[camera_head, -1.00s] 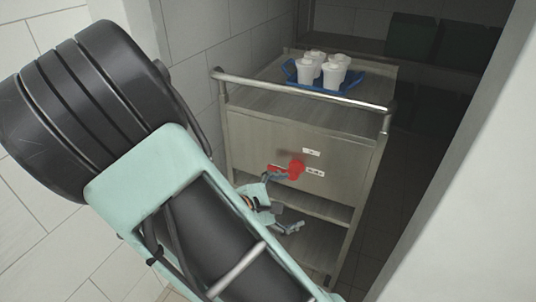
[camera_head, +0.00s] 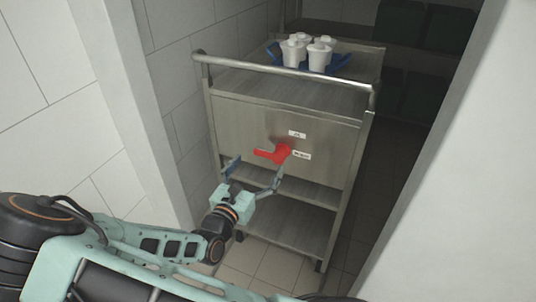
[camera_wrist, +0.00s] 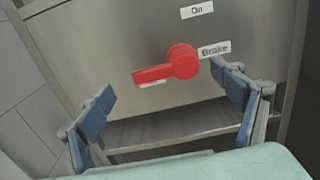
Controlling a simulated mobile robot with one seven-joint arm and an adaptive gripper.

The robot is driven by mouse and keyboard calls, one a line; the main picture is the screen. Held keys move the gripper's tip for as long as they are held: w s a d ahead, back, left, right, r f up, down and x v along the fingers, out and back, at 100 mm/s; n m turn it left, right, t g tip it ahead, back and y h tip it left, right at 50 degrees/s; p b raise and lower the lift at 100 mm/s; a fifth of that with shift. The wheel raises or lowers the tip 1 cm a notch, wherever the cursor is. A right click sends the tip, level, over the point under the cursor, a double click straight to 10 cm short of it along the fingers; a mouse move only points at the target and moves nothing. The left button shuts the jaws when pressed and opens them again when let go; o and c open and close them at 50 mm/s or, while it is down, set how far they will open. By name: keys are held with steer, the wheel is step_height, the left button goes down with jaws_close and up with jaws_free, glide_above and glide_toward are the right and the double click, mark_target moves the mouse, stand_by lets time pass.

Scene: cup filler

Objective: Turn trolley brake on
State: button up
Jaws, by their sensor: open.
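The trolley (camera_head: 235,128) stands ahead with a red brake lever (camera_head: 272,153) on its front panel. The lever points left and slightly down from its round hub, also seen in the wrist view (camera_wrist: 168,67). An "On" label (camera_wrist: 197,9) is above the hub, and a "Brake" label (camera_wrist: 214,49) is right of it. Another label (camera_wrist: 152,84) is partly hidden under the lever arm. My gripper (camera_head: 253,174) is open and empty, just below and in front of the lever. In the wrist view its blue-padded fingers (camera_wrist: 161,83) are spread to either side, apart from the lever.
White lidded cups (camera_head: 319,55) stand in a blue tray (camera_head: 338,62) on the trolley top, behind a metal rail (camera_head: 285,74). A lower shelf (camera_head: 290,225) is below the panel. A tiled wall is close on the left, and a pale wall edge (camera_head: 460,180) on the right.

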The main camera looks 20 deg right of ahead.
mark_target(268, 155)
steer(key=b+x, duration=0.1)
steer(key=x, duration=0.6)
steer(key=shift+s, duration=0.1)
steer(key=c, duration=1.7)
